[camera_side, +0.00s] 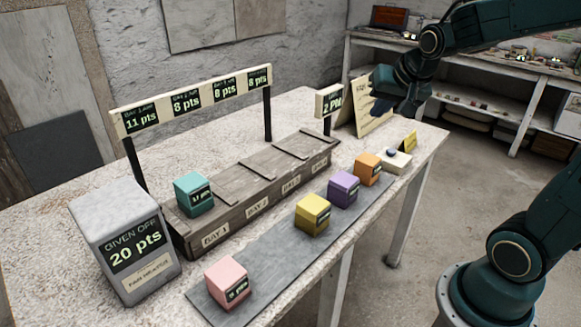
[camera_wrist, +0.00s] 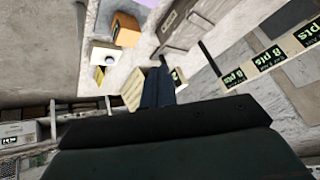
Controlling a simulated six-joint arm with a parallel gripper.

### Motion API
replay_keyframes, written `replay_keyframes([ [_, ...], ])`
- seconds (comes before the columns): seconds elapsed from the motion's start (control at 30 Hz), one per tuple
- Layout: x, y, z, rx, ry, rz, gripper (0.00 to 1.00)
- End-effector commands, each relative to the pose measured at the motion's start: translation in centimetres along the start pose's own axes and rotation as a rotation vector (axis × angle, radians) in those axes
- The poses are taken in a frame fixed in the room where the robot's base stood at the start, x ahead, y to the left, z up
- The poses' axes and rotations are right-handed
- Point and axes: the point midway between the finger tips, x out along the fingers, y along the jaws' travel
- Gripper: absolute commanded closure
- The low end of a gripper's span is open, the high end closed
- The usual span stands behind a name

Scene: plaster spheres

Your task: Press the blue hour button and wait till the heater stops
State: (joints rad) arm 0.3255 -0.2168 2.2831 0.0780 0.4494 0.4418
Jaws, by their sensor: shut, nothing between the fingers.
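The blue button (camera_side: 391,153) sits on a small white base (camera_side: 398,164) at the table's right end; the white base (camera_wrist: 105,55) also shows in the wrist view. My gripper (camera_side: 381,106) is shut and empty, raised above the table behind the button and apart from it. In the wrist view my gripper (camera_wrist: 157,82) points up the picture, with the button to its upper left. A teal cube (camera_side: 194,194) marked 11 pts sits in Bay 1 of the wooden rack (camera_side: 256,207). A grey block (camera_side: 105,213) reads GIVEN OFF 20 pts. I cannot identify a heater.
Pink (camera_side: 228,282), yellow (camera_side: 313,213), purple (camera_side: 343,189) and orange (camera_side: 368,168) cubes stand on a grey strip (camera_side: 272,262). A post-mounted sign rail (camera_side: 192,97) reads 11, 8, 8, 8 pts. A yellow tent card (camera_side: 409,141) stands close behind the button.

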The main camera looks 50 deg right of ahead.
Motion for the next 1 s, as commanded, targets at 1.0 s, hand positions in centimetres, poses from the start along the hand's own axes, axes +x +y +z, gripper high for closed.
replay_keyframes([
  [1.0, 16.8, 15.2, -12.3, 0.721, 0.293, 0.176, 1.00],
])
